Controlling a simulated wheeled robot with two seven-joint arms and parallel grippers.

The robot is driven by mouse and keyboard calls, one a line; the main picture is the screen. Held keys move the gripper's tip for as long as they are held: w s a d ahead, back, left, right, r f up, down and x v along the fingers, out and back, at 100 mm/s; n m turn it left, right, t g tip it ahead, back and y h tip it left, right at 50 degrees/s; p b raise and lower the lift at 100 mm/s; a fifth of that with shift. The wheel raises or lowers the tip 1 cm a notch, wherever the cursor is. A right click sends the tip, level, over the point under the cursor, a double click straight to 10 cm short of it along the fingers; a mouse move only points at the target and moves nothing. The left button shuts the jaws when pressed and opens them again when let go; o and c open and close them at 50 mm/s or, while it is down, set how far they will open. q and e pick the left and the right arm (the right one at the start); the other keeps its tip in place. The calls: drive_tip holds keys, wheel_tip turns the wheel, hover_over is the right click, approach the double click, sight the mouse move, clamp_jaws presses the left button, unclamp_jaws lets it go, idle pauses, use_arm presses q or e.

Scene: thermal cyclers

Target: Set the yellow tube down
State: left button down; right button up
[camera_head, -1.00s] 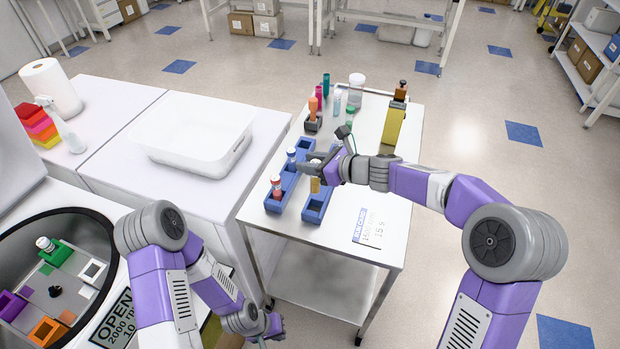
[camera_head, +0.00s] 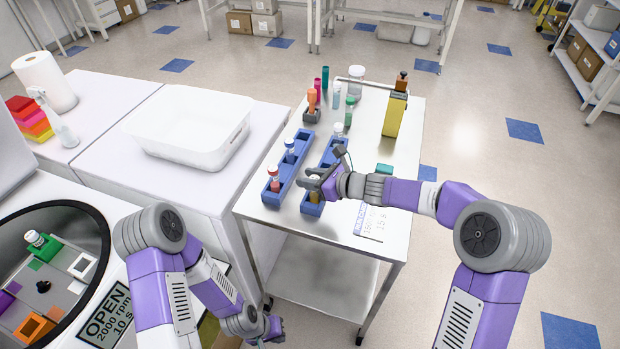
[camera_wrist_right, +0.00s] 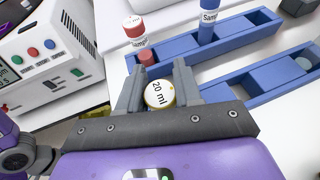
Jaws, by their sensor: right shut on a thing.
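My right gripper (camera_head: 320,186) is shut on the yellow tube (camera_head: 315,197), over the front end of the right-hand blue rack (camera_head: 306,207). In the right wrist view, the tube's white "20 ml" cap (camera_wrist_right: 159,94) sits between the fingers (camera_wrist_right: 160,90). The tube's lower part is hidden; it looks at or in the rack's front compartment, but I cannot tell whether it rests on the bottom. My left gripper (camera_head: 268,332) is low beside the cart, with its jaws too small to read.
The left-hand blue rack (camera_head: 282,186) holds a red tube (camera_head: 273,178) and a blue tube (camera_head: 290,150). Bottles and a yellow box (camera_head: 395,115) stand behind on the cart. A white bin (camera_head: 190,128) is on the counter beside an open centrifuge (camera_head: 50,265).

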drive_tip(key=o, duration=1)
drive_tip(key=shift+f, duration=0.15)
drive_tip(key=shift+s+d+r, duration=0.1)
drive_tip(key=shift+d+r, duration=0.2)
drive_tip(key=shift+r, duration=0.1)
drive_tip(key=p+v, duration=0.2)
drive_tip(key=v, duration=0.9)
drive_tip(key=shift+s+d+p, duration=0.1)
drive_tip(key=shift+s+p, duration=0.05)
drive_tip(key=shift+p, duration=0.15)
